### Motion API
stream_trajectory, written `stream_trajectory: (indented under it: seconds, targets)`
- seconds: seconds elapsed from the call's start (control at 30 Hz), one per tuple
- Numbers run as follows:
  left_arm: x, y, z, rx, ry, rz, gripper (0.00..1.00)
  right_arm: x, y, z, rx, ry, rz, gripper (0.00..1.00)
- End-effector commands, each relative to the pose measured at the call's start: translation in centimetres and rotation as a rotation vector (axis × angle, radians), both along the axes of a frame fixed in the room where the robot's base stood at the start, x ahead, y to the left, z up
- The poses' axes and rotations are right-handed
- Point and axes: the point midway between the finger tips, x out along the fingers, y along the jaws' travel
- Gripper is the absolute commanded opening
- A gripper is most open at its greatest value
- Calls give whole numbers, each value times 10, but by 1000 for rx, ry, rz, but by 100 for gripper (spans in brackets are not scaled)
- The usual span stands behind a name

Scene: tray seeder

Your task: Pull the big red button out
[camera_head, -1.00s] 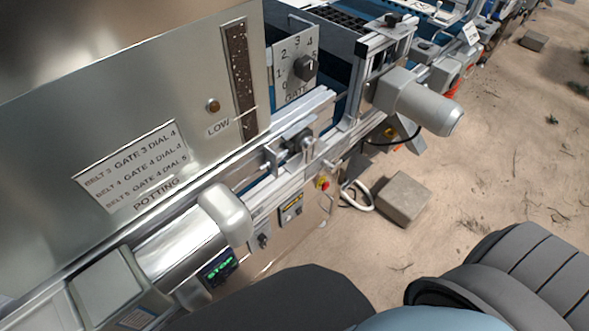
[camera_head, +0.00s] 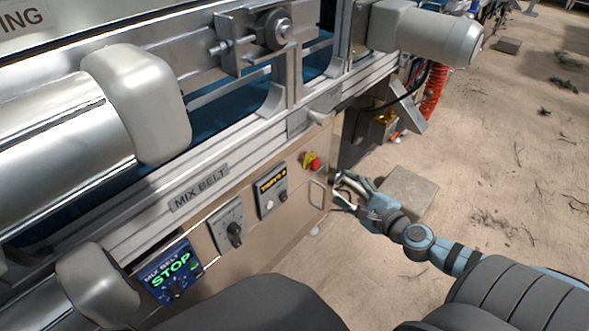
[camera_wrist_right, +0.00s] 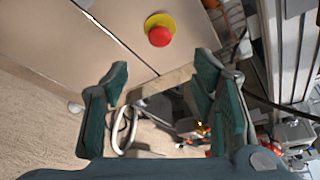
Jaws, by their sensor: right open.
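The big red button (camera_head: 315,165) sits on a yellow round base on the beige panel under the mix belt, near the panel's right end. In the right wrist view the red button (camera_wrist_right: 159,37) shows at the top middle, beyond my fingertips and apart from them. My right gripper (camera_head: 345,187) is open and empty, to the right of the button and a little lower in the head view. Its two fingers (camera_wrist_right: 160,80) stand wide apart in the right wrist view. My left gripper is not in view.
Left of the button on the panel are a small amber display (camera_head: 271,190), a dial box (camera_head: 232,224) and a blue STOP screen (camera_head: 169,271). A metal handle (camera_head: 317,193) is below the button. A grey motor (camera_head: 425,32) juts out above. A stone block (camera_head: 408,190) lies on the sandy ground.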

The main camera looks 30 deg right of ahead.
Motion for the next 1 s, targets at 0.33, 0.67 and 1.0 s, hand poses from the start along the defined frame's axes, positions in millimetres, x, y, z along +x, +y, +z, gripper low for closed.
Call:
stream_trajectory:
  seconds: [0.33, 0.67, 1.0]
  targets:
    - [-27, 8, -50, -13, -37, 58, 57, 58, 0, -5, 9, -9, -2, 53]
    - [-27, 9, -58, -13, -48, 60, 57, 130, -3, -30, 2, -4, 2, 53]
    - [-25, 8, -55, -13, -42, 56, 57, 136, -3, -31, 0, -2, 3, 53]
